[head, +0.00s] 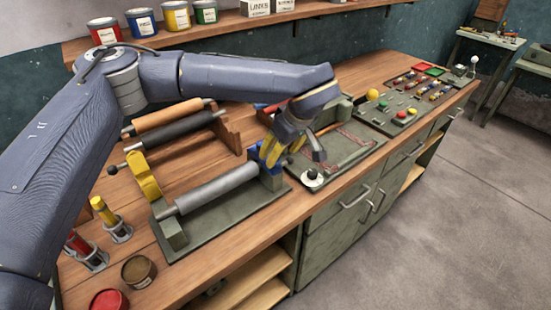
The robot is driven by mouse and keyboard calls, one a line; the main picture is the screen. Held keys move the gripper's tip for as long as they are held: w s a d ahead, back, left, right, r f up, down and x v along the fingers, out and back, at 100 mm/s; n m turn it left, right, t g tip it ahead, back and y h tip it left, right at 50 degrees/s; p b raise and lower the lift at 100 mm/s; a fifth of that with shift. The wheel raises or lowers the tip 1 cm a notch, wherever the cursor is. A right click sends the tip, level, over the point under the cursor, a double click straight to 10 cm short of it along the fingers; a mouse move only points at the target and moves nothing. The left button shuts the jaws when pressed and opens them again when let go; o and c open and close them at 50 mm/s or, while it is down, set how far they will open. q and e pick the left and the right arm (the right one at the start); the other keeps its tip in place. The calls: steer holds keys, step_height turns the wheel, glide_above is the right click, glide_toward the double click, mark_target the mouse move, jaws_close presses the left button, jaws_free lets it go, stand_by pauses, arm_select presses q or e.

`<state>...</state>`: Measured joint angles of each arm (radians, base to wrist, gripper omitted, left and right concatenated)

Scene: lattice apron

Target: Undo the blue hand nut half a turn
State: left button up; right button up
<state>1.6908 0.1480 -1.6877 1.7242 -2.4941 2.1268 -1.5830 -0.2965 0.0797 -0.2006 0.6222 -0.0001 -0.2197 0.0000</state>
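A grey roller (217,188) lies in a green-based stand. A yellow bracket (146,178) is at its left end and a blue part (267,161) is at its right end. This blue part may be the blue hand nut or its holder; my gripper partly covers it, so I cannot tell. My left gripper (288,152) reaches down from above, right beside the blue part. Its yellow-marked fingers overlap the part in the picture. I cannot tell whether they touch it or how far they are closed. My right gripper is out of view.
Spare rollers (172,128) lie in a wooden rack behind the stand. A black knob on a white disc (312,177) stands right of the gripper. Ink cans (139,271) and upright tubes (106,214) are at the front left. A green tray (345,149) lies to the right.

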arm_select(q)
steer(key=shift+x, duration=2)
steer(key=shift+c, duration=0.2)
jaws_close()
